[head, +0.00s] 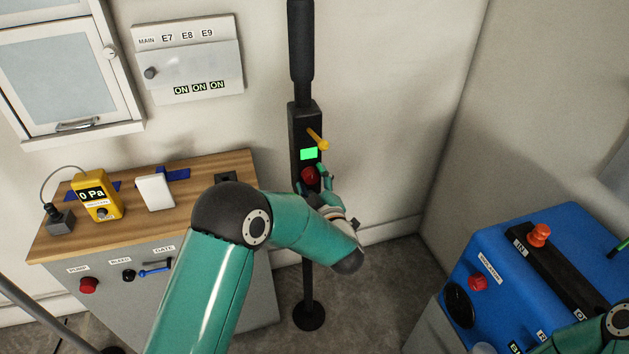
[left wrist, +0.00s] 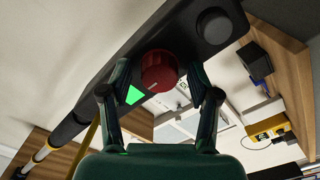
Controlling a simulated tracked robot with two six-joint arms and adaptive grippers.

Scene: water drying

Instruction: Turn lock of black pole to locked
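The black pole (head: 303,115) stands upright against the wall in the head view. Its box carries a yellow lever (head: 318,139) pointing right and slightly down, a lit green display (head: 308,154) and a red knob (head: 310,175). No label shows which part is the lock. My left gripper (head: 325,185) is at the red knob, partly hidden by my wrist. In the left wrist view the red knob (left wrist: 159,71) sits between the open fingertips, with a gap showing on each side. My right gripper is not in view; only part of that arm shows at lower right.
A wooden-topped cabinet (head: 233,170) stands left of the pole, with a yellow gauge (head: 97,194) reading 0 Pa. A wall panel (head: 188,62) is above it. A blue machine (head: 497,232) stands at right. Floor right of the pole is clear.

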